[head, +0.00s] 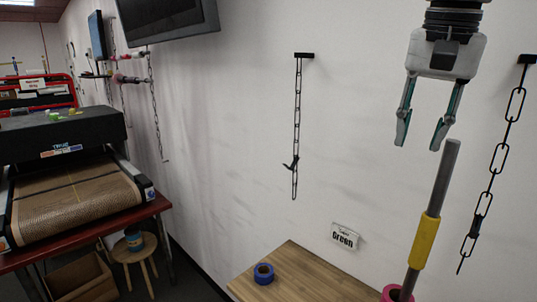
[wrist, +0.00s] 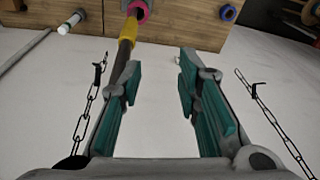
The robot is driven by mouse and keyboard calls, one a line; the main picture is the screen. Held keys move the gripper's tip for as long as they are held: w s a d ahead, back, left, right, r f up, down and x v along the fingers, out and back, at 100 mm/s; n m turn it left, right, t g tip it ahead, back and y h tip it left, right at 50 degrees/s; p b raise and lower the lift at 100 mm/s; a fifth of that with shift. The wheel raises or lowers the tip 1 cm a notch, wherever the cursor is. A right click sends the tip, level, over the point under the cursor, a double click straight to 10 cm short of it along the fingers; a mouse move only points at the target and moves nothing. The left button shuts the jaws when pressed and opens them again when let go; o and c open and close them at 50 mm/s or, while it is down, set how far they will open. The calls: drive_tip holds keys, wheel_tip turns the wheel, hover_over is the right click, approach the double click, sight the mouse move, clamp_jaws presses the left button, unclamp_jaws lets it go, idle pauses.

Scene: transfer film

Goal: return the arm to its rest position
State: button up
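My gripper (head: 421,140) is at the upper right of the head view, pointing down, with its two teal-padded fingers apart and nothing between them. In the wrist view the fingers (wrist: 157,90) are also spread, with white wall seen between them. A grey rod with a yellow band (head: 427,235) stands upright, slightly tilted, below and a little right of the fingers in the head view. The rod's yellow band also shows in the wrist view (wrist: 127,32), beside the left finger. I cannot tell the exact gap between rod and gripper.
A wooden table (head: 300,280) holds a blue tape roll (head: 263,273) and a pink ring (head: 392,293) at the rod's foot. Chains (head: 297,130) hang on the wall, one at right (head: 494,180). A conveyor machine (head: 75,200) and a stool (head: 135,250) stand at left.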

drive_tip(key=s+a+f+n+t+b, duration=0.1)
drive_tip(key=s+a+f+n+b, duration=0.1)
drive_tip(key=f, duration=0.8)
drive_tip(key=s+a+f+n+t+b, duration=0.2)
drive_tip(key=s+f+n, duration=0.3)
drive_tip(key=f, duration=0.5)
drive_tip(key=shift+s+a+f, duration=0.2)
drive_tip(key=shift+s+f, duration=0.15)
drive_tip(key=shift+s, duration=0.85)
